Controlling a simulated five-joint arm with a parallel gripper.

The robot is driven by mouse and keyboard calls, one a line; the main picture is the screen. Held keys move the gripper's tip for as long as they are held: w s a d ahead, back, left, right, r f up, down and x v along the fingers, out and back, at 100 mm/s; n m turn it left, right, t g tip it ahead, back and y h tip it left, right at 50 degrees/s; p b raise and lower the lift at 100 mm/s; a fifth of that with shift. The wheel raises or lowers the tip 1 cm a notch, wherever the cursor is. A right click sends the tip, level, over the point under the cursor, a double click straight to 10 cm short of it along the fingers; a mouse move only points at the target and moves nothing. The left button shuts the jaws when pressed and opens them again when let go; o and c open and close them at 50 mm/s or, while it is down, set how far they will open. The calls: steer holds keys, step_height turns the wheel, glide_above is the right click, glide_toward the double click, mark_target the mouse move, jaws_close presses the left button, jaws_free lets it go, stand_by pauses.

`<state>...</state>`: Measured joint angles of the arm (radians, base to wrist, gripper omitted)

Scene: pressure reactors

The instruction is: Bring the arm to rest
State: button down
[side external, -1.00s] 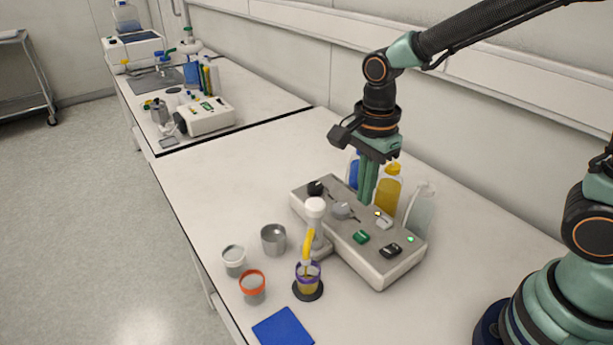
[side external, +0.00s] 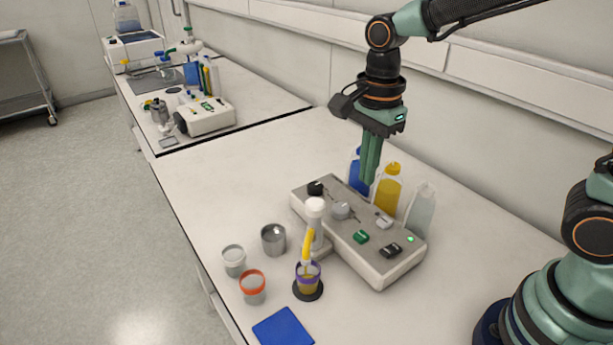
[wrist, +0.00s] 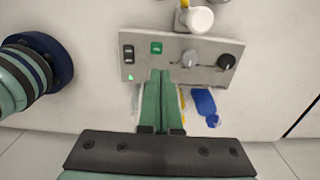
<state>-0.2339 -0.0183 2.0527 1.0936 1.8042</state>
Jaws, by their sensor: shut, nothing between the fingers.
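My gripper (side external: 369,176) is shut and empty, with its long green fingers pointing down. In the side view it hangs above the back of the grey control box (side external: 378,264), in front of the bottles. In the wrist view the closed fingers (wrist: 161,78) reach toward the near edge of the control box (wrist: 145,72). The box carries a black knob, a grey knob, a green switch and a dark rocker switch, with a green light lit. I cannot tell the exact gap between the fingertips and the box.
Blue, yellow (side external: 387,190) and clear (side external: 419,212) bottles stand behind the box.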

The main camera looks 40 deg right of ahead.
steer(key=shift+d, duration=0.1)
steer(key=s+d+r+n+t, duration=0.2)
steer(key=d+n, duration=0.2)
steer(key=n, duration=0.5)
steer(key=s+d+r+n+t, duration=0.3)
steer(key=n, duration=0.6)
steer(key=shift+d+r, duration=0.3)
steer(key=shift+d, duration=0.1)
